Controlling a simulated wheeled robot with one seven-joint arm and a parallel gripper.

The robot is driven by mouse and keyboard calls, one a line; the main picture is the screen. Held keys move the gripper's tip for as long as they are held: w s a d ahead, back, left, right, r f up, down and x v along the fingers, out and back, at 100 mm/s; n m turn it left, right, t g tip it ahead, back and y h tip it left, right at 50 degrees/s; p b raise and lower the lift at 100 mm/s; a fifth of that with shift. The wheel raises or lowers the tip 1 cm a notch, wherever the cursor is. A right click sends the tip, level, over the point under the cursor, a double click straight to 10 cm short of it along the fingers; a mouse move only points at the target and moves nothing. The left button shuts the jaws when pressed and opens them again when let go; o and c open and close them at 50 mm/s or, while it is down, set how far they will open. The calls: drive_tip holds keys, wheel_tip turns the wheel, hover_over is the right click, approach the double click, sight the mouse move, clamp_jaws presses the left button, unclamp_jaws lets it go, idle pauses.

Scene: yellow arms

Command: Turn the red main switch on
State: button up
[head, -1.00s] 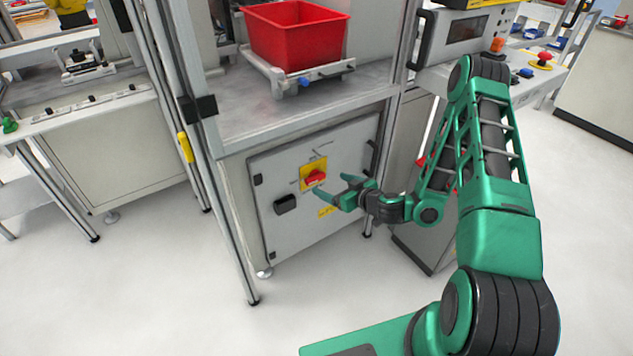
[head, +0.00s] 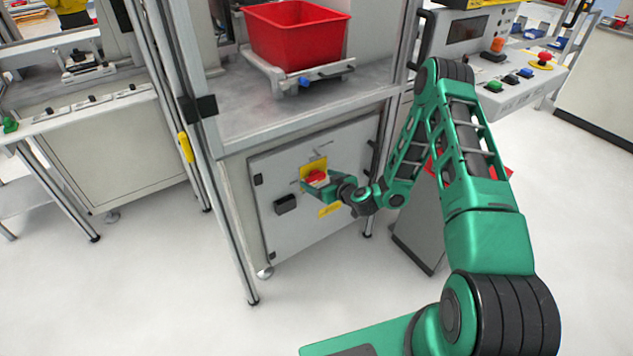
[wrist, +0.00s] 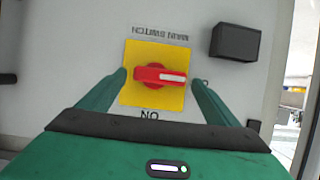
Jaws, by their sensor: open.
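The red main switch (wrist: 158,76) is a rotary knob on a yellow plate (wrist: 153,102) on the grey cabinet door. In the wrist view the knob's handle lies crosswise, with a white mark on its right end. The picture is upside down there, and "ON" reads inverted below the plate. My gripper (wrist: 158,80) is open, with one green finger on each side of the knob, apart from it. In the head view the red switch (head: 316,176) is partly hidden by my gripper (head: 305,184), which is at the plate.
A black box (wrist: 235,41) sticks out of the door beside the switch; it also shows in the head view (head: 285,204). A red bin (head: 295,35) stands on the bench above. A cabinet frame post (head: 215,180) rises left of the door.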

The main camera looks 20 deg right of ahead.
drive_tip(key=shift+w+f, duration=0.1)
drive_tip(key=shift+w, duration=0.2)
drive_tip(key=shift+c, duration=0.6)
